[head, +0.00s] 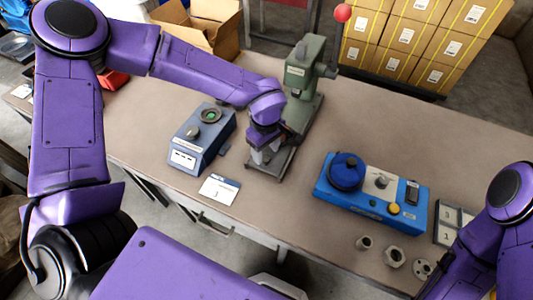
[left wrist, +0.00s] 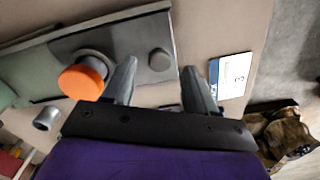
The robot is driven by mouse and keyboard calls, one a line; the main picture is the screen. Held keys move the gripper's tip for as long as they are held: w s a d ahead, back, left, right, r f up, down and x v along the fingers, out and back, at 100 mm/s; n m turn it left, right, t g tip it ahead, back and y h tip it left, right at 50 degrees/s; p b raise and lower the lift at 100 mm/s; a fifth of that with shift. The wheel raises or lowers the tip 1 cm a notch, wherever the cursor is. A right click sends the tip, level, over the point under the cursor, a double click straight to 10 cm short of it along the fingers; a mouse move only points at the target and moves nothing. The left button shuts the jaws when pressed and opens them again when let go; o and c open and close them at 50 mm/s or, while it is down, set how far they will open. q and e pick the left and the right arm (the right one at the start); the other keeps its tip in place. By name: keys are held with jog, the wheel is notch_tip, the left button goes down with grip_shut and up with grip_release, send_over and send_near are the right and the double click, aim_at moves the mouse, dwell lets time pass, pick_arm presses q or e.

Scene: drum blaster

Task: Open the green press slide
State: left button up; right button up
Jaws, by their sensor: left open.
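The green press (head: 304,72) stands on the table behind my left gripper, with its base plate (head: 262,168) reaching toward me. A lever with a red ball (head: 342,13) shows at its upper right. My left gripper (head: 259,157) is open, pointing down over the base plate. In the left wrist view the two fingers (left wrist: 160,88) are apart, with nothing between them. An orange-ended round part (left wrist: 83,80) sits left of the fingers, by the grey plate (left wrist: 113,47). I cannot tell which part is the slide. My right arm shows at the right edge, its gripper out of view.
A blue-grey box with a green-ringed dial (head: 203,137) stands left of the press. A white card (head: 219,190) lies in front. A blue device (head: 371,190) and several metal parts (head: 394,256) lie to the right.

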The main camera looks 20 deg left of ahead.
pick_arm(q)
notch_tip(320, 180, up, 8)
dwell(0.5)
